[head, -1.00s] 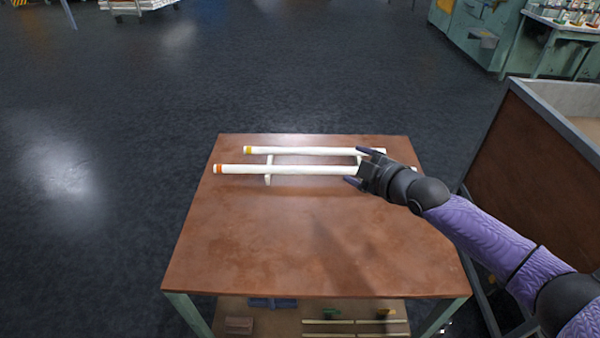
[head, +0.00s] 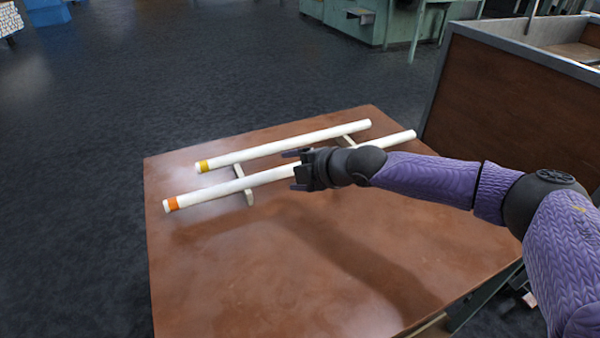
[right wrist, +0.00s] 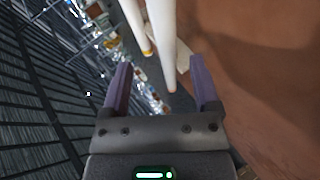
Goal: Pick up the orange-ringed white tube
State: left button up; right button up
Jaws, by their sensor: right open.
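The orange-ringed white tube (head: 235,186) lies across two low white supports on the brown table, its ringed end at the left. It also shows in the right wrist view (right wrist: 167,45), running between the directions of the two fingers. My right gripper (head: 293,171) is open and empty over the middle of this tube, hiding a short stretch of it. In the right wrist view its two purple fingers (right wrist: 161,88) stand apart. I cannot tell how high the fingers are above the tube. My left gripper is not in view.
A yellow-ringed white tube (head: 280,145) lies parallel behind, on the same supports (head: 246,190). The brown table top (head: 250,285) is clear in front. A brown-sided bin (head: 500,105) with a grey rim stands at the right, beyond the table edge.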

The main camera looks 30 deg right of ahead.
aim_at(279, 174)
jog(key=w+f+b, duration=0.1)
jog(key=w+a+f+b, duration=0.1)
jog(key=w+f+b, duration=0.1)
jog(key=shift+w+a+f+b, duration=0.2)
jog(key=shift+a+f+b, duration=0.05)
jog(key=shift+f+b, duration=0.15)
jog(key=shift+w+r, duration=0.1)
jog(key=shift+r, duration=0.25)
jog(key=shift+c, duration=0.3)
jog(key=c, duration=1)
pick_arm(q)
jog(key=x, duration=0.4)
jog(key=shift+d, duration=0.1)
pick_arm(e)
grip_shut()
